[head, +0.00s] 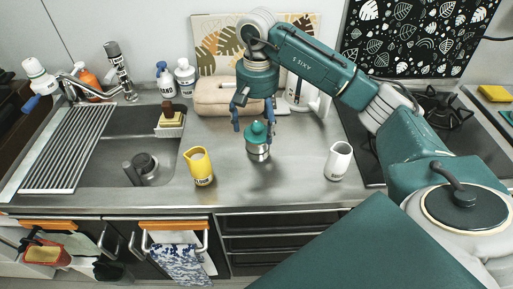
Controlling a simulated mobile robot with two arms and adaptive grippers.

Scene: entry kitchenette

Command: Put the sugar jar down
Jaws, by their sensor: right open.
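The sugar jar (258,151), a small steel jar with a teal knobbed lid, is upright at the middle of the steel counter. It appears to stand on the counter, with a dark shadow beside its base. My right gripper (254,126) points down from above, its blue fingers spread apart on either side of the lid. I cannot tell whether a finger touches the lid. My left gripper is out of view.
A yellow pitcher (199,167) stands left of the jar and a white pitcher (338,161) to its right. A beige bread box (224,97) is behind. The sink (95,170) is at left, and a black stove (437,104) at right. The counter's front middle is clear.

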